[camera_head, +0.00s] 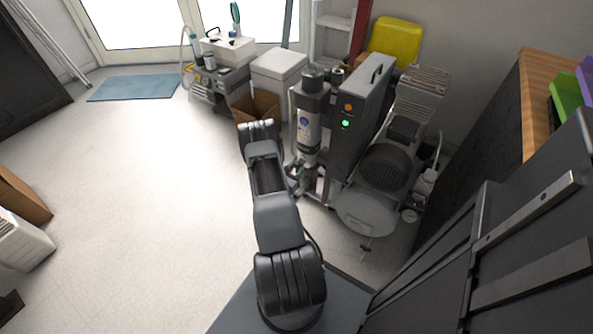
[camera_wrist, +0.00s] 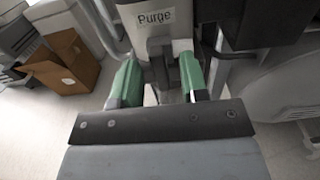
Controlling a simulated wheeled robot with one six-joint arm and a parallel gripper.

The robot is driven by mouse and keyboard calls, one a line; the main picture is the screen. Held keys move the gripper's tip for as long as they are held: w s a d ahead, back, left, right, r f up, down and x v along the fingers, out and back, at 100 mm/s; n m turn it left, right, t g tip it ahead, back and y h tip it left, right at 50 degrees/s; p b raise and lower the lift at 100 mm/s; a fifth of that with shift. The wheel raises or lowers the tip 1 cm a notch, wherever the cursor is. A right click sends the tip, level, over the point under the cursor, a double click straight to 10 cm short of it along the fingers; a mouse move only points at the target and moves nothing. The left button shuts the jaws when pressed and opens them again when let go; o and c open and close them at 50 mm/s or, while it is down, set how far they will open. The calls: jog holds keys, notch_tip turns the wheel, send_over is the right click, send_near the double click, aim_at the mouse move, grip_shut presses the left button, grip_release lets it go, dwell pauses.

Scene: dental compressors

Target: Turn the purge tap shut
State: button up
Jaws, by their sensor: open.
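The white filter cylinder with the "Purge" label (camera_wrist: 155,18) is at the top middle of the wrist view. It also shows in the head view, on the compressor's left side (camera_head: 308,135). The purge tap (camera_wrist: 159,50), a dark grey piece below the label, sits between the green fingers of my gripper (camera_wrist: 157,76). The fingers are open on either side of it, with gaps visible. The tap's lower part is partly hidden and its handle position is hard to tell. In the head view my arm reaches toward the cylinder's base, and the fingertips are not clear.
The compressor's dark cabinet (camera_head: 357,125) with a green light stands right of the cylinder. A round tank (camera_head: 366,208) is lower right. An open cardboard box (camera_wrist: 65,62) stands left of the cylinder.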

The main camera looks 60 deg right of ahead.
jog(key=shift+d, duration=0.45)
jog(key=shift+c, duration=0.4)
grip_shut()
